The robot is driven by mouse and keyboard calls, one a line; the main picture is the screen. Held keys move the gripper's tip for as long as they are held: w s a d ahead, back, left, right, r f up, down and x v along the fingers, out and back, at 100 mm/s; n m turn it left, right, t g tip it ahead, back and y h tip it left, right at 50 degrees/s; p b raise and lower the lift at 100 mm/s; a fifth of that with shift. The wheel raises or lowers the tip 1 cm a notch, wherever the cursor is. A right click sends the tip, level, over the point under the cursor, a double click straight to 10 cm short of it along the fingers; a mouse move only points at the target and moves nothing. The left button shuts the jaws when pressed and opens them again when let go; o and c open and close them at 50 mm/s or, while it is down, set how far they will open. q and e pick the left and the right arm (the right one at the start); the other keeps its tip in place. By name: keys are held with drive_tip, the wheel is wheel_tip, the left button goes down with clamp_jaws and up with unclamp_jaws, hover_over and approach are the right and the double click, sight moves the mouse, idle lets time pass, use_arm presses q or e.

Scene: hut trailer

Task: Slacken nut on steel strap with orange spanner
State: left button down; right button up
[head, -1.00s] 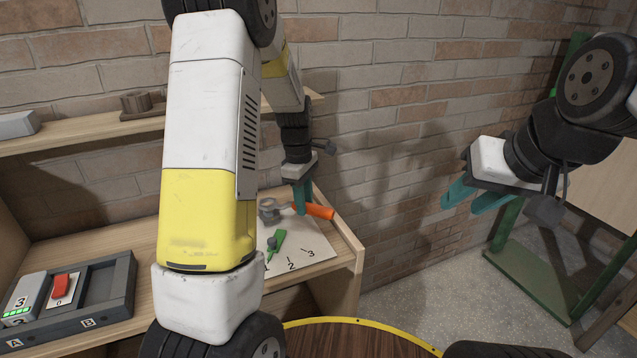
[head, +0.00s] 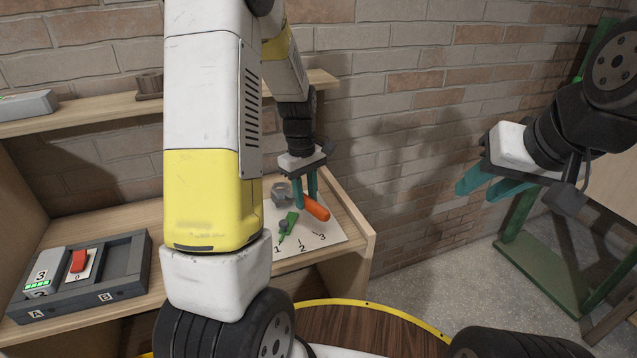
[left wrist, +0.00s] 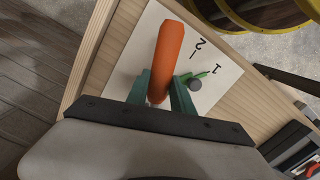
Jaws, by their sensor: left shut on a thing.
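The orange spanner (head: 315,208) shows its orange handle above the white numbered card, pointing towards the front right. In the left wrist view the handle (left wrist: 167,55) runs up between my teal fingers. My left gripper (head: 305,197) is shut on the spanner. A grey metal piece (head: 281,194), perhaps the strap and nut, sits just left of my left fingers; I cannot make out the nut or the spanner's jaw. A green pointer (head: 288,224) with a grey knob lies on the card. My right gripper (head: 474,190) is open and empty, away to the right.
A dark tray (head: 125,262) with a red switch (head: 79,260) stands at left. A shelf and brick wall are behind. A green stand (head: 548,270) is at right.

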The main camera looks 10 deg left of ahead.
use_arm(q)
drive_tip(key=shift+f, duration=1.15)
drive_tip(key=w+n, duration=0.1)
drive_tip(key=w+d+n, duration=0.1)
drive_tip(key=w+n, duration=0.1)
drive_tip(key=w+d+n, duration=0.1)
drive_tip(key=w+n, duration=0.1)
drive_tip(key=shift+w+d, duration=0.1)
drive_tip(key=w+n, duration=0.2)
drive_tip(key=w+n+t, duration=0.1)
drive_tip(key=w+n, duration=0.2)
drive_tip(key=shift+w+a+n, duration=0.2)
drive_tip(key=shift+w+n, duration=0.05)
drive_tip(key=shift+n, duration=0.05)
drive_tip(key=shift+w+a+n, duration=0.25)
drive_tip(key=shift+w+n, duration=0.3)
drive_tip(key=shift+n, duration=0.15)
drive_tip(key=shift+s+d+m, duration=0.1)
drive_tip(key=shift+s+m, duration=0.3)
drive_tip(key=shift+r, duration=0.1)
